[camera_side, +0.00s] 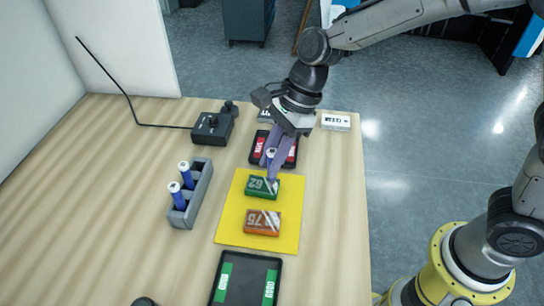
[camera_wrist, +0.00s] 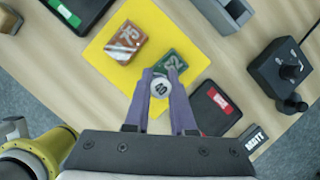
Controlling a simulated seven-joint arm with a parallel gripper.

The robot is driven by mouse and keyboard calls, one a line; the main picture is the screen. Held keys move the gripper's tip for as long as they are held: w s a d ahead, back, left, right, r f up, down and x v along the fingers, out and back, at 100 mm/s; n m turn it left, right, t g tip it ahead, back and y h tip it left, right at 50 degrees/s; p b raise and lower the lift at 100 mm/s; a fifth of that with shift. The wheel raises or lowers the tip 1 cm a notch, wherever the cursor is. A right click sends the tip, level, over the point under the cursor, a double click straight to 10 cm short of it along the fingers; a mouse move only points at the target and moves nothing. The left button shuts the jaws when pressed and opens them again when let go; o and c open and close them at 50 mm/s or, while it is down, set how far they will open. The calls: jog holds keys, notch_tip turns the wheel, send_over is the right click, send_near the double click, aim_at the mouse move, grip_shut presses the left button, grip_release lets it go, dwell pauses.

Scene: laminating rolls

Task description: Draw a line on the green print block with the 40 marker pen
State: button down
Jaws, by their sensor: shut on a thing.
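The green print block (camera_side: 262,187), marked 62, lies on the yellow mat (camera_side: 231,225). It also shows in the wrist view (camera_wrist: 174,64), partly hidden by my gripper. My gripper (camera_side: 271,163) is at the far edge of the green block, pointing down. In the wrist view its purple fingers (camera_wrist: 160,85) are shut on the 40 marker pen (camera_wrist: 159,87), whose round white end faces the camera. The pen's tip is hidden, so I cannot tell whether it touches the block.
An orange block (camera_side: 262,223), marked 75, lies on the mat nearer the front. A grey holder (camera_side: 203,184) with two blue-and-white pens stands left. A red-labelled tray (camera_side: 257,154) lies behind the mat, a green-labelled tray (camera_side: 246,281) in front. A joystick box (camera_side: 212,128) stands back left.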

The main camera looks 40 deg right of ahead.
jog(key=shift+f, duration=0.3)
dwell(0.4)
jog(key=shift+w+a, duration=0.1)
jog(key=shift+w+a, duration=0.2)
jog(key=shift+w+a, duration=0.65)
jog(key=shift+w, duration=0.1)
dwell(0.4)
jog(key=shift+w+a, duration=0.2)
jog(key=shift+w+a, duration=0.25)
jog(key=shift+w, duration=0.1)
dwell(0.4)
notch_tip(320, 180, up, 6)
dwell(0.7)
dwell(0.3)
